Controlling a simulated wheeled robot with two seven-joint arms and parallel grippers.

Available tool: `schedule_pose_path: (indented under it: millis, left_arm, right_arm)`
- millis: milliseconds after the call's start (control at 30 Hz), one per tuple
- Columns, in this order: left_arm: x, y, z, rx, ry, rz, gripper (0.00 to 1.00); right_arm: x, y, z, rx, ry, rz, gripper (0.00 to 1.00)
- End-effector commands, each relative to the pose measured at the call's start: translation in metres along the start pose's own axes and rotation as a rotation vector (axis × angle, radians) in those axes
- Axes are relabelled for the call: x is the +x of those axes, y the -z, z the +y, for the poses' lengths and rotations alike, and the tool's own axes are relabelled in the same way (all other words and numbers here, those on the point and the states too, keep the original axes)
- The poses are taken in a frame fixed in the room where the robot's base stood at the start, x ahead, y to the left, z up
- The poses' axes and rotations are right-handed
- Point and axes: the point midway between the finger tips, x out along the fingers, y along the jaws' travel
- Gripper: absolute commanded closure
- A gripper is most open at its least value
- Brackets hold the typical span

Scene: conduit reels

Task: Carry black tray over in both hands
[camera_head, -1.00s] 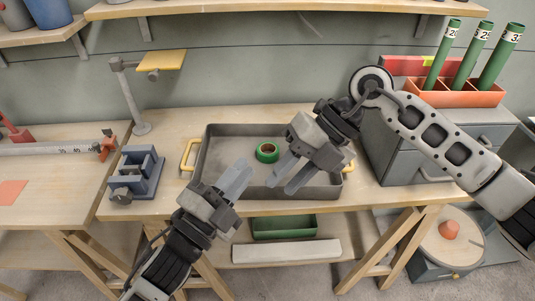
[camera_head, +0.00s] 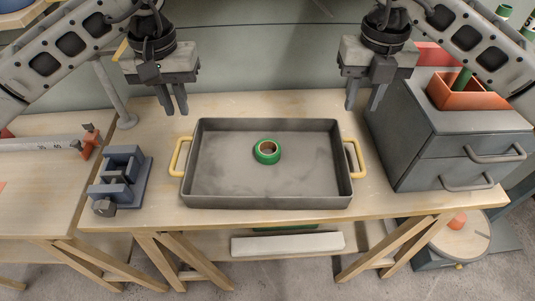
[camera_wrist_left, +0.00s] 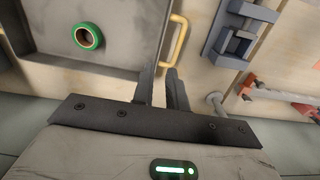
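The black tray (camera_head: 230,190) sits on the wooden workbench, with a yellow handle at each end. A green ring-shaped roll (camera_head: 267,151) lies inside it near the middle. My left gripper (camera_head: 173,112) hangs above and behind the left handle (camera_head: 180,157), fingers down, slightly apart and empty. My right gripper (camera_head: 363,107) hangs above and behind the right handle (camera_head: 355,158), fingers down, apart and empty. In the left wrist view the tray (camera_wrist_left: 90,15), the roll (camera_wrist_left: 88,36) and the left handle (camera_wrist_left: 178,40) show beyond the left fingers (camera_wrist_left: 165,88). Neither gripper touches the tray.
A blue-grey vise-like fixture (camera_head: 121,180) stands left of the tray. A grey drawer cabinet (camera_head: 440,140) with an orange bin (camera_head: 466,93) stands close on the right. A thin lamp-like stand (camera_head: 113,92) is behind the left arm. The bench front strip is clear.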

Motion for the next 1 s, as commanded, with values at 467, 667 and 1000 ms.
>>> schedule_pose_path:
  millis: [467,667,1000]
  left_arm:
    - [0.009,0.001,-0.003,0.006,0.013,0.001,0.85]
    - [0.042,0.000,-0.003,0.005,0.013,-0.002,0.85]
    - [0.110,0.000,-0.003,0.006,0.011,-0.001,0.85]
  right_arm:
    - [0.010,0.000,-0.001,0.002,0.002,0.001,0.71]
    - [0.043,0.001,0.000,0.002,0.002,0.004,0.71]
    - [0.111,0.001,0.000,0.001,0.001,0.003,0.71]
